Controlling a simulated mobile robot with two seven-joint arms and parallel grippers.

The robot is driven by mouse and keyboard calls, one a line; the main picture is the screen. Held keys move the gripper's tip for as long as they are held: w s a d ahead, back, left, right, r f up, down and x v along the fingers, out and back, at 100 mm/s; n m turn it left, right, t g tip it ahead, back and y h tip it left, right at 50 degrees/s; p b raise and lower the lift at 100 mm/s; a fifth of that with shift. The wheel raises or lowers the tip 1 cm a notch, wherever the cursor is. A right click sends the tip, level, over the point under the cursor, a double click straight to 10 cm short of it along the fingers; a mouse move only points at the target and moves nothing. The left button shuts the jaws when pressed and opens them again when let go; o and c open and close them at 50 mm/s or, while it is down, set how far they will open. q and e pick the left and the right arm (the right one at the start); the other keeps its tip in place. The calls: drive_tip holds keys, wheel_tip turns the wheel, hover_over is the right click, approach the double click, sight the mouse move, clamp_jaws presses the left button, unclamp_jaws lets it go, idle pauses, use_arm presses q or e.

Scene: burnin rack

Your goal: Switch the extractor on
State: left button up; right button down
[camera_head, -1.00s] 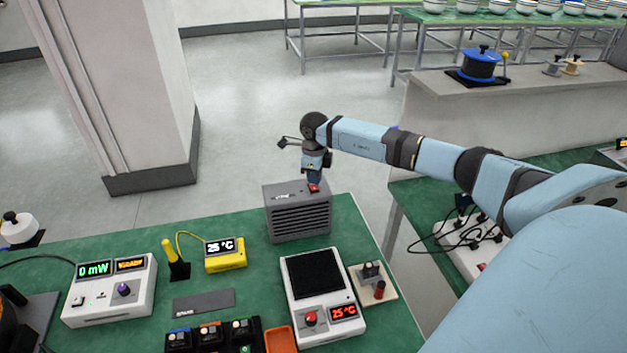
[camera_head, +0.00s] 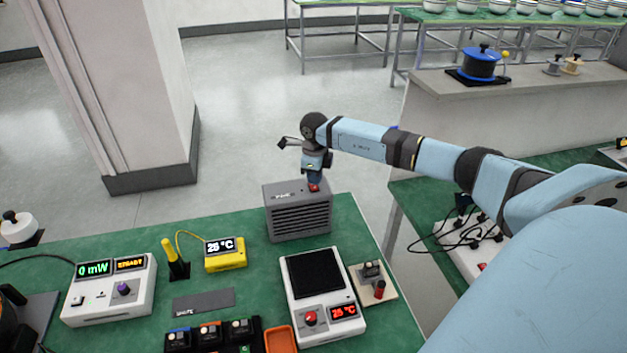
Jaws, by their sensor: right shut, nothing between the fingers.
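The extractor looks to be the grey box with a slatted front (camera_head: 300,222), at the back edge of the green bench. A small red switch (camera_head: 314,188) sits on its top, towards the right. My right gripper (camera_head: 314,181) is shut and empty, pointing down directly over the red switch. Its tips are at or just above the switch; I cannot tell whether they touch. The tips partly hide the switch, so its position does not show. My left gripper is not in view.
In front of the extractor stands a white hotplate (camera_head: 322,300) with a red knob and display. A yellow thermometer (camera_head: 225,254), a white power meter (camera_head: 110,290) and an orange tray (camera_head: 280,340) share the bench. A grey pillar (camera_head: 125,100) stands behind.

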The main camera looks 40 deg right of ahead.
sight(314, 187)
drive_tip(key=shift+f+b, duration=0.85)
drive_tip(key=shift+f, duration=0.35)
idle(0.4)
drive_tip(key=shift+s+r, duration=0.1)
drive_tip(key=shift+r+p, duration=0.6)
drive_tip(key=shift+r, duration=0.2)
drive_tip(key=shift+r+p, duration=1.35)
drive_tip(key=shift+r, duration=1.3)
